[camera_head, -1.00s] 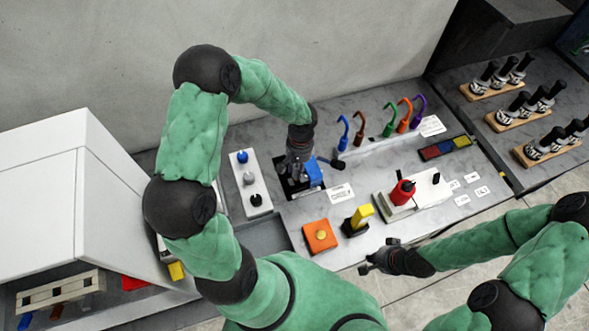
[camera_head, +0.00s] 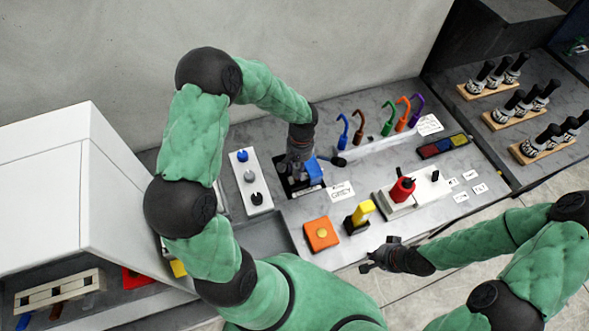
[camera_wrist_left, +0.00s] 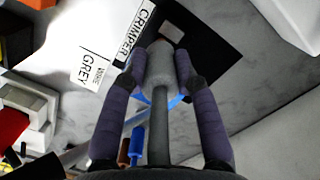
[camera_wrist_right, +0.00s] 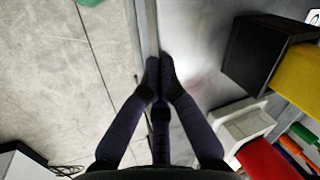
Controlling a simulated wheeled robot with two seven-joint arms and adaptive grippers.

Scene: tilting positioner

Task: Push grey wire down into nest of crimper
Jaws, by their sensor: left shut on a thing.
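My left gripper (camera_head: 298,163) is over the crimper, which shows a blue part (camera_head: 314,172) on a dark base at the back of the bench. In the left wrist view its fingers (camera_wrist_left: 160,78) are shut on the grey wire (camera_wrist_left: 160,125), a thick grey piece with a straight stem between them. The wire's lower end and the nest are hidden, so I cannot tell how deep it sits. A label reading CRIMPER and GREY WIRE (camera_wrist_left: 108,50) lies beside the crimper. My right gripper (camera_head: 372,264) is shut and empty in front of the bench; its fingertips meet in the right wrist view (camera_wrist_right: 159,68).
A rack (camera_head: 385,145) of several coloured hooked wires stands right of the crimper. A white block with knobs (camera_head: 250,180) is at its left. An orange button box (camera_head: 321,234), a yellow piece (camera_head: 363,211) and a red-topped device (camera_head: 402,190) stand in front.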

